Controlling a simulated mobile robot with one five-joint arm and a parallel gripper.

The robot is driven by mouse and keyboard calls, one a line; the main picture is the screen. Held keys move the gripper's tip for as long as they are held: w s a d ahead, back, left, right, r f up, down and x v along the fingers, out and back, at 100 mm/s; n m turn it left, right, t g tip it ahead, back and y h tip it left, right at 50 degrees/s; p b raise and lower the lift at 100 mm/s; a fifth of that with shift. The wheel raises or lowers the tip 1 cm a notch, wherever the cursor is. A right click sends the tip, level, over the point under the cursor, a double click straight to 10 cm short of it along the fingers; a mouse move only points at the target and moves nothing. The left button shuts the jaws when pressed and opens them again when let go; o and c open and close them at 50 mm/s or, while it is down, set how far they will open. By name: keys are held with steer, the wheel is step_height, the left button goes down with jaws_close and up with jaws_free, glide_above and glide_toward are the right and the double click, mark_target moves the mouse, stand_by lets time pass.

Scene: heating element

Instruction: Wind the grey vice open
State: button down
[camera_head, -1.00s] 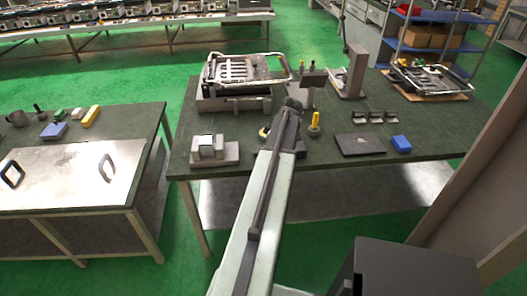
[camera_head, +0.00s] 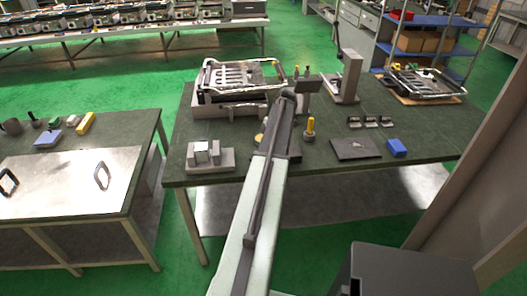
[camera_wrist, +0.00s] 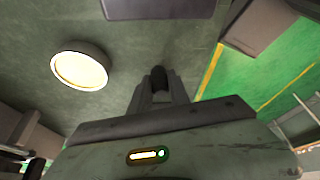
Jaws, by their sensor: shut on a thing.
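In the head view a grey vice-like fixture (camera_head: 222,160), with a paler block at its jaws, sits on the front left of the dark green bench (camera_head: 330,185). My arm reaches over the bench to its right and hides my gripper there. In the wrist view my gripper (camera_wrist: 160,78) is shut on a small dark round-ended piece. I cannot tell whether this piece belongs to the vice. A round part with a pale yellow face (camera_wrist: 80,70) stands to the left of the fingers, apart from them.
A yellow-topped knob (camera_head: 310,126) stands just right of my arm. A dark flat plate (camera_head: 357,149) and a blue block (camera_head: 397,147) lie further right. A framed metal fixture (camera_head: 228,102) stands behind. A grey block (camera_wrist: 258,25) shows upper right in the wrist view.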

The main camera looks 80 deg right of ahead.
steer(key=shift+w+d, duration=0.15)
stand_by(0.4)
steer(key=c, duration=1.2)
jaws_free()
steer(key=shift+c, duration=0.2)
steer(key=p+v, duration=0.7)
steer(key=shift+r, duration=0.4)
steer(key=shift+d, duration=0.1)
steer(key=shift+s, duration=0.2)
